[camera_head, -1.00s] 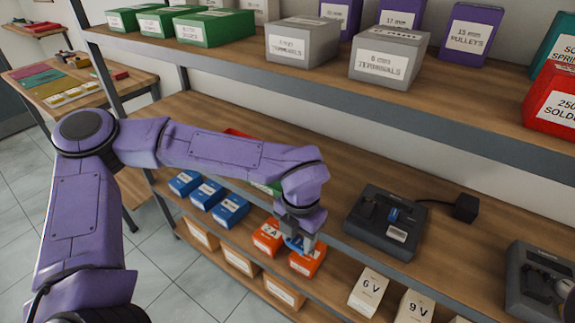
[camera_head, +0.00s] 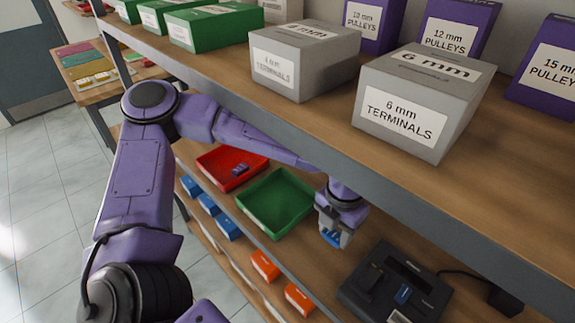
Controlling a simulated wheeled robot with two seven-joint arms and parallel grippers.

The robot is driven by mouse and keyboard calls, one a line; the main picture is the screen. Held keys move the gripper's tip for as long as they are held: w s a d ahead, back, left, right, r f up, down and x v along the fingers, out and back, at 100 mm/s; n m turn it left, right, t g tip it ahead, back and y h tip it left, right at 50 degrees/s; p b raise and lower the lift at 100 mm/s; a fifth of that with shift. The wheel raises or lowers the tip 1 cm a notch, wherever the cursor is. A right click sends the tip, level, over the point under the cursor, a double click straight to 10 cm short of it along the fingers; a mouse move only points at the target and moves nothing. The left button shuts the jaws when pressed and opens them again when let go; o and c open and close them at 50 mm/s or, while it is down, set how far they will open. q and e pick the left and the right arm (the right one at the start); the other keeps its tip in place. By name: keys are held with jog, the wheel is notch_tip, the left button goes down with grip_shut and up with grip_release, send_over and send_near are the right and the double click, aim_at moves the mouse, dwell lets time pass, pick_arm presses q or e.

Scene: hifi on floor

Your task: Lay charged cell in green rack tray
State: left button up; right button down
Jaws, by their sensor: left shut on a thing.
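My left gripper (camera_head: 333,234) is shut on a blue cell (camera_head: 331,239), which shows small between its fingers. It is held over the wooden middle shelf, just right of the green tray and apart from it. The green tray (camera_head: 263,230) is open and looks empty. To its left is a red tray (camera_head: 215,178) with a few small dark blue cells (camera_head: 240,169) in it. A black charger (camera_head: 365,293) stands to the right, with another blue cell (camera_head: 404,294) seated in it. My right gripper is not in view.
The upper shelf's grey front edge (camera_head: 300,128) runs above my left arm. Grey terminal boxes (camera_head: 425,100) and green boxes (camera_head: 215,27) stand on that shelf. Blue boxes (camera_head: 229,228) and orange boxes (camera_head: 265,265) sit below. The charger's cable leads to a black adapter (camera_head: 505,300).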

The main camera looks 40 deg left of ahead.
pick_arm(q)
jog(key=shift+w+a, duration=0.1)
jog(key=shift+a, duration=0.2)
jog(key=p, duration=0.4)
send_over(279, 204)
jog(key=shift+d+r, duration=0.1)
jog(key=shift+d, duration=0.2)
jog(key=f+b, duration=0.4)
jog(key=shift+a, duration=0.35)
jog(key=shift+r, duration=0.15)
jog(key=o, duration=1.1)
jog(key=shift+o, duration=0.2)
